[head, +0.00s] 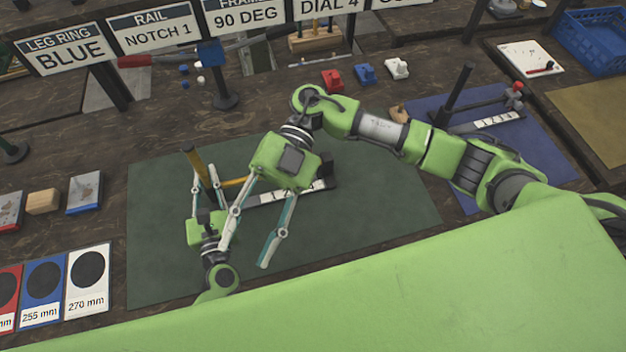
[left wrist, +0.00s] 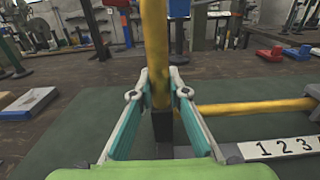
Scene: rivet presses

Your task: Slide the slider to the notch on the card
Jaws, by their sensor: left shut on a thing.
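The RAIL card (head: 154,27) at the upper left reads NOTCH 1. On the green mat lies a rail with a white numbered strip (head: 290,194); the left wrist view shows 1, 2 and 3 on the strip (left wrist: 285,147). An upright yellow post (head: 190,158) stands at the rail's left end, above a black block (left wrist: 163,127). A yellow bar (left wrist: 255,107) runs level from near the post to the right. My left gripper (head: 204,172) is shut on the yellow post. My right gripper (head: 243,257) is open and empty above the mat. Its wrist partly hides the rail.
A blue mat (head: 550,150) at the right holds a similar rail with a black post. Red, blue and white small parts (head: 365,72) stand behind the green mat (head: 390,215). Cards with black discs (head: 88,275) lie at lower left. The green mat's right side is clear.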

